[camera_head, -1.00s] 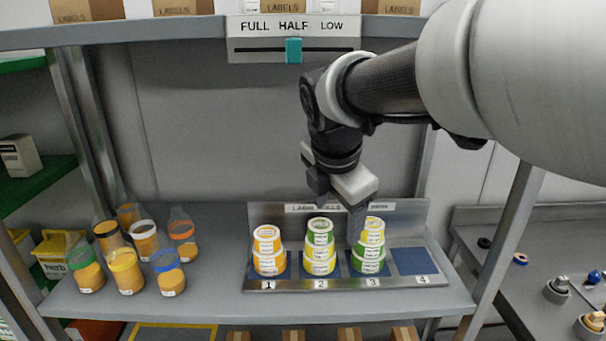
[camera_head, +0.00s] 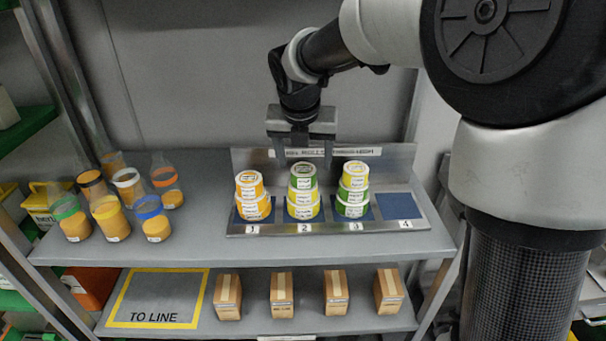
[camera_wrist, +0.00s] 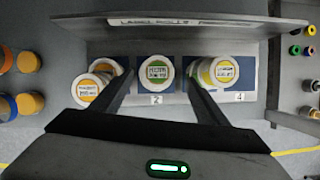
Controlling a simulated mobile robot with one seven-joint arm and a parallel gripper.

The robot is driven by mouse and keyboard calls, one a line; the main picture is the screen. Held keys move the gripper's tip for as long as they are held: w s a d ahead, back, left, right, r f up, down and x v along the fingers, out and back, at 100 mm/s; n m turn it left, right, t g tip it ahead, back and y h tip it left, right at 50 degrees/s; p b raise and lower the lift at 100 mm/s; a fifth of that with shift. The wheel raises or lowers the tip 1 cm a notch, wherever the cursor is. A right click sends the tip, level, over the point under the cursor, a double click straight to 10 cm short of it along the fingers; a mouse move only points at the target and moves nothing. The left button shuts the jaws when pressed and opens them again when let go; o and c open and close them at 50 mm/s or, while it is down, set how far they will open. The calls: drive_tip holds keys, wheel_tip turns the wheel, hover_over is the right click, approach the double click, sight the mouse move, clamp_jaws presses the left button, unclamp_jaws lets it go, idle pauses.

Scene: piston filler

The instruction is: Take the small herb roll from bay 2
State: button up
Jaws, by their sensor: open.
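A small green roll with a white label (camera_head: 303,176) is at the top of the stack in bay 2, above a wider yellow roll (camera_head: 303,209). Its round labelled top shows in the wrist view (camera_wrist: 156,73), but I cannot read the print. My gripper (camera_head: 303,156) points down above and behind bay 2, open and empty. In the wrist view, my fingers (camera_wrist: 159,68) stand on either side of the green roll in the picture, apart from it.
Orange-yellow rolls (camera_head: 250,190) stand in bay 1 and a yellow-green stack (camera_head: 354,188) in bay 3, both close beside bay 2. Bay 4 (camera_head: 397,206) is empty. The metal rack's back plate (camera_head: 395,165) rises behind. Several jars (camera_head: 108,215) stand left. A "TO LINE" area (camera_head: 157,297) lies below.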

sight(303, 170)
drive_tip(key=x, duration=0.5)
drive_tip(key=shift+a+f+b, duration=0.1)
drive_tip(key=shift+a+b, duration=0.15)
drive_tip(key=shift+b, duration=0.05)
drive_tip(key=c, duration=1.2)
